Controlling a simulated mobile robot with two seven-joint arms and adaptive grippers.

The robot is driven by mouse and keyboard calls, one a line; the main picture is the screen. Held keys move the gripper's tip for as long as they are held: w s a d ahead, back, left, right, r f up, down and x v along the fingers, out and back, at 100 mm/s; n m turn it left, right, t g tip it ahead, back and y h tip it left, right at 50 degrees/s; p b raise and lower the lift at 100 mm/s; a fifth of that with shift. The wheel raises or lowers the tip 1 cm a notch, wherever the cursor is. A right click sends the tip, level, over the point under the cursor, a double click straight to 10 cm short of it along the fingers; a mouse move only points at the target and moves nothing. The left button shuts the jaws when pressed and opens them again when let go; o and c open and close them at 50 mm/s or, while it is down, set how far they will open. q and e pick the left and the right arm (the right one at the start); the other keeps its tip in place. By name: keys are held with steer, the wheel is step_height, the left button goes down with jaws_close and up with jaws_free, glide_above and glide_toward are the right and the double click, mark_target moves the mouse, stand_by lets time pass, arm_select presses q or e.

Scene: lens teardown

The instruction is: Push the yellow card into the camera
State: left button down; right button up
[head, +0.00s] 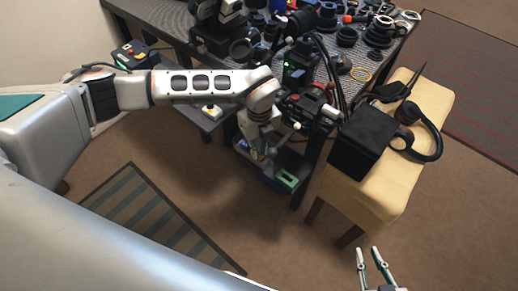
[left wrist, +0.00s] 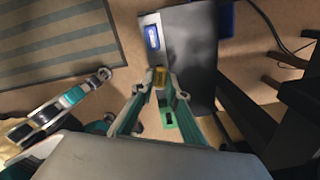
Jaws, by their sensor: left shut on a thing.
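My left gripper (left wrist: 160,88) is shut on a small yellow-gold piece, which looks like the yellow card (left wrist: 160,75), at its fingertips in the left wrist view. In the head view my left gripper (head: 262,150) hangs over a low dark shelf, and the card cannot be made out. A green piece with a dark opening (left wrist: 168,118) shows between the fingers, and a green piece (head: 287,179) is on the shelf in the head view. I cannot tell which thing is the camera. My right gripper (head: 370,258) is open and empty at the bottom right.
The grey shelf (left wrist: 190,55) carries a blue and white piece (left wrist: 152,36) near its edge. A crowded workbench (head: 165,22) stands behind. A tan bench (head: 425,105) with a black box (head: 362,143) stands right. Cables hang near the shelf.

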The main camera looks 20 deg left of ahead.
mark_target(259, 154)
arm_select(q)
steer(key=shift+w+r, duration=0.1)
steer(key=shift+r, duration=0.2)
arm_select(e)
steer(key=shift+s, duration=0.2)
